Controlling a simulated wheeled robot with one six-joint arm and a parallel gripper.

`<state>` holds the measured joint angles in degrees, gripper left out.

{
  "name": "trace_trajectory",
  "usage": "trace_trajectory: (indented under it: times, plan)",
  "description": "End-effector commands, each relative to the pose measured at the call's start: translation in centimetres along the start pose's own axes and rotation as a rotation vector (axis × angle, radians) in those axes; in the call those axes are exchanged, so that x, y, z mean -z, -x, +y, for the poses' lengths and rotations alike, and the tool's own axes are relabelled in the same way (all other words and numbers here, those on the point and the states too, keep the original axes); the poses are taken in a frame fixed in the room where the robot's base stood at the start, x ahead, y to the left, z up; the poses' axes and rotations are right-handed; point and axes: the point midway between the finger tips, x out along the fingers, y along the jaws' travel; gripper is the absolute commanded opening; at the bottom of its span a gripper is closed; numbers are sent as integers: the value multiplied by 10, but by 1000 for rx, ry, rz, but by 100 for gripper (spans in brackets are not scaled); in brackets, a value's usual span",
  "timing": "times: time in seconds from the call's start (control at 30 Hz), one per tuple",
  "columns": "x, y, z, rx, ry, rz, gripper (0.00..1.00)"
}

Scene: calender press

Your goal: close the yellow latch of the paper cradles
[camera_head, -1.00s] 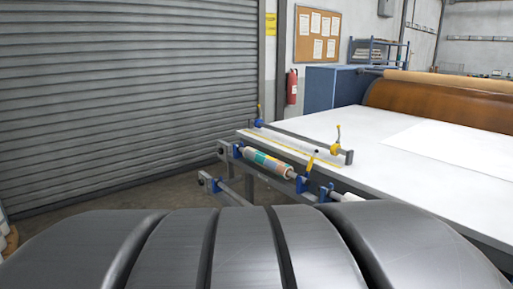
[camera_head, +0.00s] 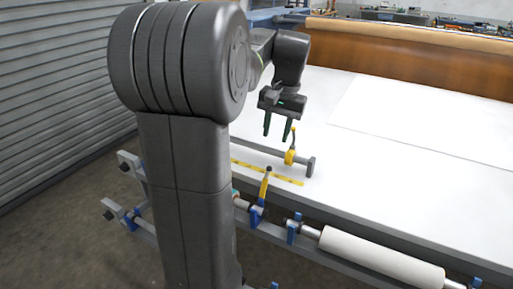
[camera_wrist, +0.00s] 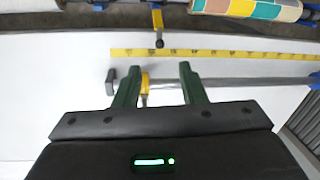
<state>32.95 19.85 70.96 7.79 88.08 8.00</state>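A yellow latch (camera_head: 265,185) with a black knob stands up, slightly tilted, above a blue paper cradle (camera_head: 256,214) on the table's front rail. In the wrist view the latch (camera_wrist: 157,20) points toward me from the top edge, its knob nearest. My gripper (camera_head: 280,136) hangs over the white table with its fingers pointing down, open. In the wrist view my gripper (camera_wrist: 157,84) has nothing clasped; a yellow clamp (camera_wrist: 145,84) on a grey bar shows between the fingers, below them. My gripper is apart from the latch.
The yellow clamp (camera_head: 290,156) rises from the grey bar (camera_head: 262,148) near my fingers. A yellow ruler (camera_wrist: 220,54) lies beside the bar. A white roll (camera_head: 380,258) lies right of the latch; a patterned roll (camera_wrist: 250,9) shows in the wrist view. White table (camera_head: 310,95) is mostly clear.

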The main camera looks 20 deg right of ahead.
Motion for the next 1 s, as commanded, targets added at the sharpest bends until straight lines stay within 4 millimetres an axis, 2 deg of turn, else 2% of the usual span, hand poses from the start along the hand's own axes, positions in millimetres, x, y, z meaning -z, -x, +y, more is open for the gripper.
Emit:
trace_trajectory:
  times: [0.1, 0.23, 0.7, 0.83, 1.0]
  plan:
    - [3, -1, 2, 2, -9, -1, 37]
    - [2, -18, 2, 1, -8, -2, 37]
    - [2, -112, 2, 0, -7, -3, 37]
    - [2, -127, 2, 1, -7, -1, 37]
    - [2, -135, 2, 1, -7, 1, 37]
